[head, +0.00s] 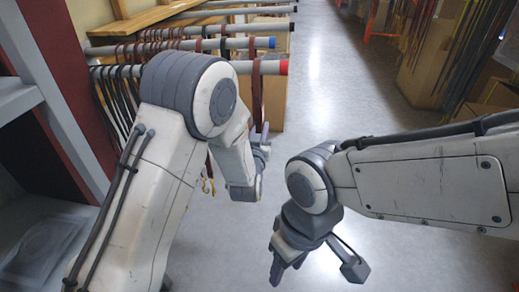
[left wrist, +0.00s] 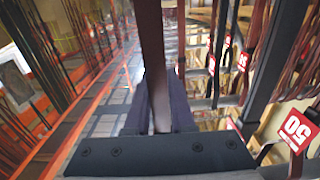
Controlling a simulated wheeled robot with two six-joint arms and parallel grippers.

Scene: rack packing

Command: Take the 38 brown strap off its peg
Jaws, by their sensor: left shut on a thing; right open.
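A brown strap (left wrist: 152,60) runs down the middle of the left wrist view between the two dark fingers of my left gripper (left wrist: 158,108), which is shut on it. No number shows on this strap. My right gripper (head: 315,266) is open and empty over the floor, apart from the pegs.
In the left wrist view, red tags reading 50 (left wrist: 294,131) hang among straps at the right. Cardboard boxes (head: 432,70) and straps stand across the aisle. The aisle floor (head: 322,80) is clear.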

